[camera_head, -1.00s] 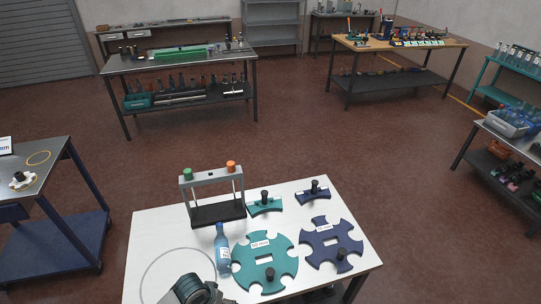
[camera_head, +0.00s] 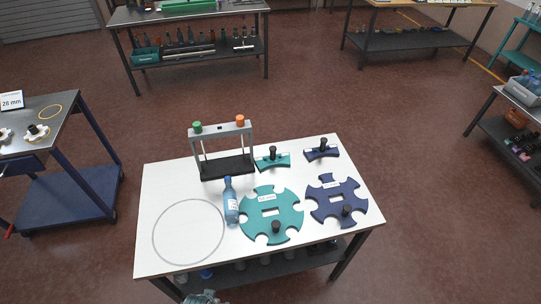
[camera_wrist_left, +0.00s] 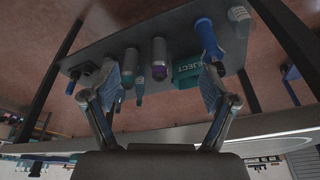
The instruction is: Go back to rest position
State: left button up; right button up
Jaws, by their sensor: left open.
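In the left wrist view my left gripper (camera_wrist_left: 158,88) has its two fingers spread wide with nothing between them touching. Behind the fingers are bottles and a green bin (camera_wrist_left: 187,74) marked "REJECT", on the lower shelf of a table. In the head view a small piece of what looks like my left arm shows at the bottom edge, below the white table (camera_head: 160,255). On that table stand a blue bottle (camera_head: 231,205), a teal star-shaped plate (camera_head: 290,217) and a dark blue one (camera_head: 322,207). My right gripper is in neither view.
A grey frame (camera_head: 227,166) with green and orange knobs stands at the table's back. A small teal piece (camera_head: 272,161) and a blue piece (camera_head: 320,153) lie beside it. A blue cart (camera_head: 70,196) stands at the left. The table's front left, with a drawn ring, is clear.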

pick_arm(q)
jog(key=s+f+g+b, duration=0.1)
jog(key=s+f, duration=0.1)
jog(key=f, duration=0.9)
jog(key=s+f, duration=0.3)
jog(key=f, duration=0.8)
jog(key=s+a+f+g+b, duration=0.1)
jog(key=s+a+f, duration=0.1)
jog(key=s+f, duration=1.3)
jog(key=shift+s+a, duration=0.2)
jog(key=shift+s, duration=0.25)
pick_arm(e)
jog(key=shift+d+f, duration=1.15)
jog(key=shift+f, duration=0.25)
pick_arm(q)
jog(key=shift+a, duration=0.15)
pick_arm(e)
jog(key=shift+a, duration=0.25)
